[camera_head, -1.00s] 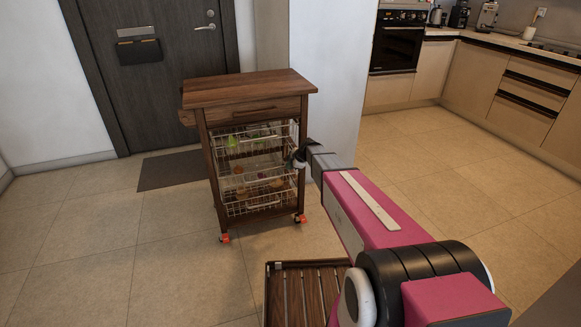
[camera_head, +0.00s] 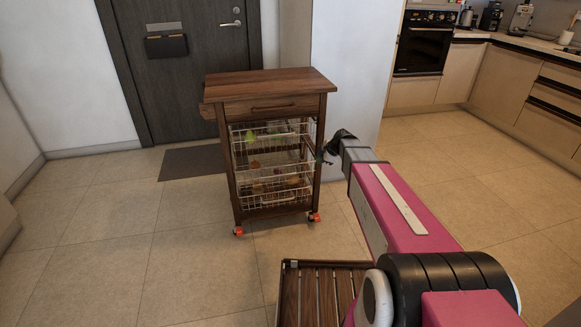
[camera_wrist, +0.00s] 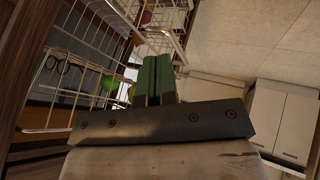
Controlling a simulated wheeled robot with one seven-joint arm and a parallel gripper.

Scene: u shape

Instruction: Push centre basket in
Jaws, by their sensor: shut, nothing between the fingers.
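A brown wooden trolley (camera_head: 268,108) stands ahead, holding wire baskets one above another. The centre basket (camera_head: 272,180) is white wire with small items inside; how far it sticks out is hard to tell. My gripper (camera_head: 325,156) is at the right side of the trolley front, around the height of the centre basket; contact cannot be told. In the wrist view my green fingers (camera_wrist: 153,80) are together and empty, beside white basket wires (camera_wrist: 85,70). The wrist view does not make clear which basket each wire belongs to.
A slatted wooden surface (camera_head: 318,295) lies low in front of me. A dark mat (camera_head: 192,162) and door (camera_head: 195,60) are behind the trolley, with a white wall (camera_head: 350,70) at its back right. Floor is open to the left and right.

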